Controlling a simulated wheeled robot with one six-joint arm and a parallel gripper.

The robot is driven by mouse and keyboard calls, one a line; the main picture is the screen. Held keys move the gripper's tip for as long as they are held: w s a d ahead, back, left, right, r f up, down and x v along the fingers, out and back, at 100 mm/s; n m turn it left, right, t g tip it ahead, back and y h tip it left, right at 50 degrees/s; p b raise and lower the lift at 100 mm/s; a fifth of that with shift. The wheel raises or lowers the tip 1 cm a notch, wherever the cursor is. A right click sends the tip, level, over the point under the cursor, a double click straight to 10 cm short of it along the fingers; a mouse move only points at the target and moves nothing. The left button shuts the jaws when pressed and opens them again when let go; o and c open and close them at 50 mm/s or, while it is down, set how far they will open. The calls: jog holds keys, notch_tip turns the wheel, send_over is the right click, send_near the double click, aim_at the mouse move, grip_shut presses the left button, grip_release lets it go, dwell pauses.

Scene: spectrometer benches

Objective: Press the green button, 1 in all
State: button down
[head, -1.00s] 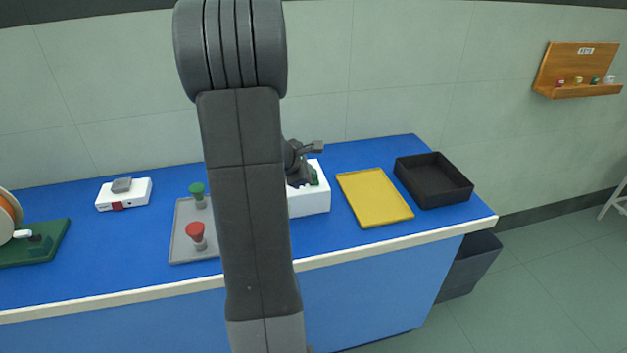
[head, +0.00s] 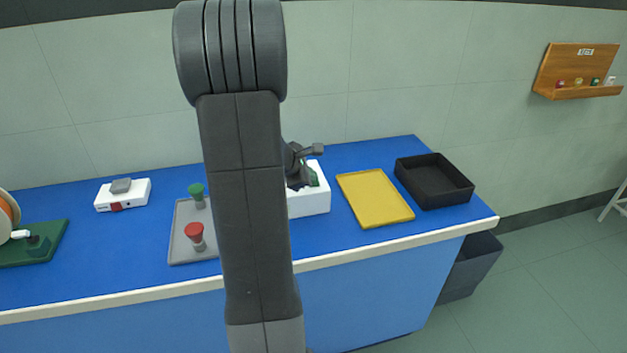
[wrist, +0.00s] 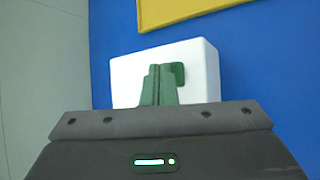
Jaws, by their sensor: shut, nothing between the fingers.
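A white box (head: 310,204) stands on the blue bench, partly hidden behind my arm in the head view. It also shows in the wrist view (wrist: 126,76). A green button (wrist: 179,72) is on its face, just right of my fingertips and partly covered by them. Only a small green part (head: 316,178) shows in the head view. My gripper (wrist: 160,68) is shut and empty, with its fingers in front of the white box. I cannot tell whether the fingertips touch the button.
A yellow tray (head: 374,199) and a black bin (head: 434,181) are right of the box. A grey tray (head: 183,248) with a green-topped (head: 196,190) and a red-topped piece (head: 194,231) is left. A white device (head: 123,196) and a spool on a green base (head: 50,246) are farther left.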

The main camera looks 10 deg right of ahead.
jog(key=shift+r+p, duration=0.65)
jog(key=shift+r, duration=0.2)
notch_tip(320, 180, up, 5)
jog(key=p, duration=0.4)
jog(key=shift+r, duration=0.1)
dwell(0.6)
